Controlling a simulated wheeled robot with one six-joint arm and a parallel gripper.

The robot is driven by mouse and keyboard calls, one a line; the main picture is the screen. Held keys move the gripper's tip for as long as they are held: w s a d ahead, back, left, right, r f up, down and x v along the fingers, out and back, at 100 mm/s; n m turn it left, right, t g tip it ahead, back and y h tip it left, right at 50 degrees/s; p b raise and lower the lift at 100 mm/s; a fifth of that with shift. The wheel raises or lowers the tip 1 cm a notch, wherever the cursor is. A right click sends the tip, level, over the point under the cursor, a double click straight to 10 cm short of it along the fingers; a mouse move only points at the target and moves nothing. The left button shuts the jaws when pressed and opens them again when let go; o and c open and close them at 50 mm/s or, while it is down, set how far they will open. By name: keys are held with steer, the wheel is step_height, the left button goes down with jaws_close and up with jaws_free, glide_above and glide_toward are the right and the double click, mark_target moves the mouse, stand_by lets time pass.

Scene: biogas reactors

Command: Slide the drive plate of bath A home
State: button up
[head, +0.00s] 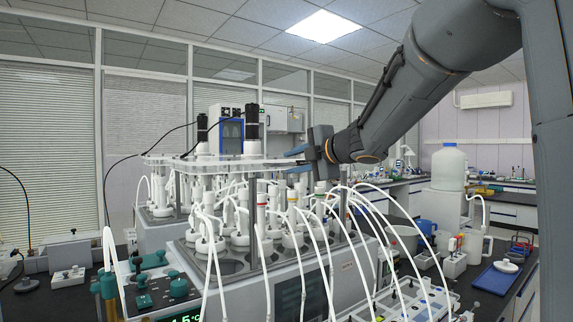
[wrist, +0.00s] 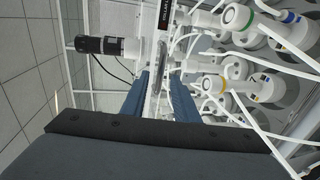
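The white drive plate (head: 235,163) lies level on posts above the front bath (head: 255,266), which I take to be bath A; its label is too small to read. A white unit with a black motor (head: 251,121) stands on the plate. My gripper (head: 297,161) is at the plate's right end, with one blue finger above the plate edge and one below. In the wrist view, the plate (wrist: 158,72) runs between the two fingers (wrist: 160,98). The fingers look apart, with small gaps to the plate. Whether either one touches it is hard to tell.
Several capped bottles with white tubes (head: 292,240) stand in the bath under the plate. A second motor (head: 202,128) stands behind. Tubes arch down to the right towards a rack (head: 405,303). A blue tray (head: 495,279) and a white jug (head: 448,168) are at the right.

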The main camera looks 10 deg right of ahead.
mark_target(284, 165)
steer(key=shift+x, duration=1.6)
jaws_close()
